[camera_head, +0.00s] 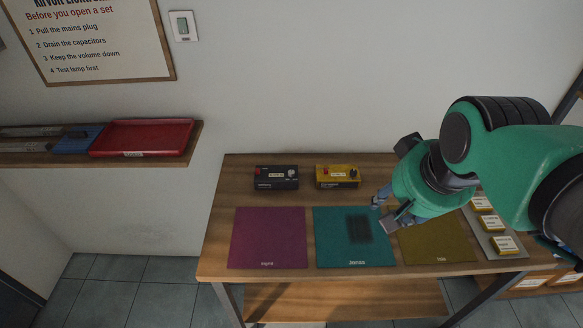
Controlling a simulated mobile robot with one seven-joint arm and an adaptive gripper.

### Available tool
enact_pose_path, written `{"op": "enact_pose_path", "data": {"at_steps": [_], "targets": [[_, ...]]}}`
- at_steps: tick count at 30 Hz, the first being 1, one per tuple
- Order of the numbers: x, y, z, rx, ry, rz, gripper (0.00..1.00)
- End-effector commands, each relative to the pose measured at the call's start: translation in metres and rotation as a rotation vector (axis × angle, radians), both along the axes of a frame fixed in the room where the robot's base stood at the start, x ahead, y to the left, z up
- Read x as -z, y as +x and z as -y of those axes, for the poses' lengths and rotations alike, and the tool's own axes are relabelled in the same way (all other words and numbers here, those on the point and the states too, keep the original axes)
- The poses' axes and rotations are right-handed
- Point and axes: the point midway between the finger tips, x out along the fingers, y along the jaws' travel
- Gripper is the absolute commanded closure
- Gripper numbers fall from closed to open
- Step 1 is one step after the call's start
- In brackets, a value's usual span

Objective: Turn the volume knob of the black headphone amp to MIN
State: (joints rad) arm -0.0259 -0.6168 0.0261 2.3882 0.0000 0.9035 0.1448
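The black headphone amp (276,183) is a small dark box at the back left of the wooden table. A light round knob (292,173) sits on its right side and a red part (258,171) on its left. The knob's pointer and the MIN mark are too small to read. My gripper (383,210) is above the right part of the teal mat, well to the right of the black amp and nearer the front.
A yellow box (338,182) with a dark knob stands just right of the black amp. Purple (268,236), teal (335,252) and olive (440,245) mats lie along the front. A grey tray (489,238) with labelled yellow items is at the right.

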Motion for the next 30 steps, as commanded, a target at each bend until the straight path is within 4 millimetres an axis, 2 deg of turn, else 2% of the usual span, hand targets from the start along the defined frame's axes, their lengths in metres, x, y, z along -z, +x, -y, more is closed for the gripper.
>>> {"op": "enact_pose_path", "data": {"at_steps": [6, 14, 23, 30], "targets": [[-0.02, 0.052, -0.011, 0.092, 0.05, -0.051, 0.6], [-0.03, 0.114, -0.028, 0.209, 0.102, -0.108, 0.6], [-0.026, 0.186, -0.051, 0.349, 0.149, -0.174, 0.6], [-0.011, 0.242, -0.073, 0.463, 0.179, -0.225, 0.6]]}}
